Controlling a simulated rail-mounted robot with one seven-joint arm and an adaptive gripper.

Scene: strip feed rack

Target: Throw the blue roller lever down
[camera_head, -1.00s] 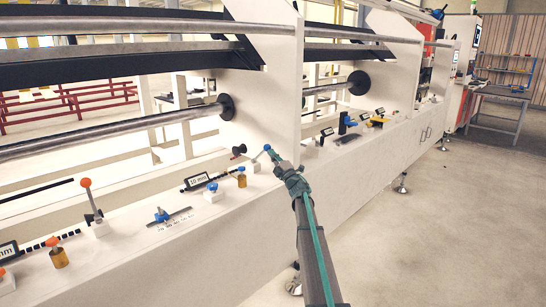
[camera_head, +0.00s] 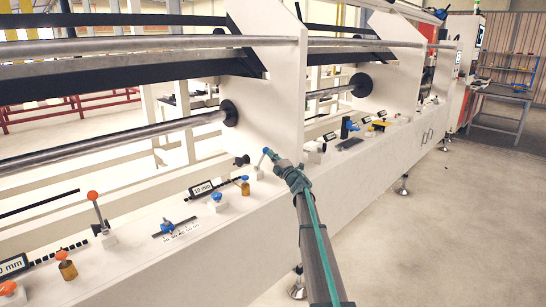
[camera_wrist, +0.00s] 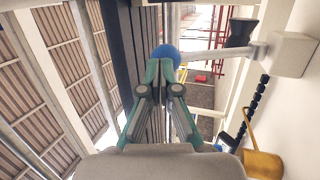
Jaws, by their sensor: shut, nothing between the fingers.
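The blue roller lever has a blue ball (camera_head: 266,151) on a pale shaft that rises from a white base block (camera_head: 257,172) on the machine's ledge. In the wrist view the ball (camera_wrist: 166,55) shows just past my fingertips, and the shaft (camera_wrist: 218,54) runs right to its base. My gripper (camera_head: 273,158) is at the ball's right side, in front of the machine. In the wrist view my gripper (camera_wrist: 163,78) is shut and empty, its tips at or very near the ball; I cannot tell whether they touch.
A black knob (camera_head: 242,160) is close to the lever. An orange-ball lever (camera_head: 93,196), blue-topped pieces (camera_head: 217,197) and a "10 mm" display (camera_head: 201,188) are further left. A white upright panel (camera_head: 266,100) stands behind. The floor at right is clear.

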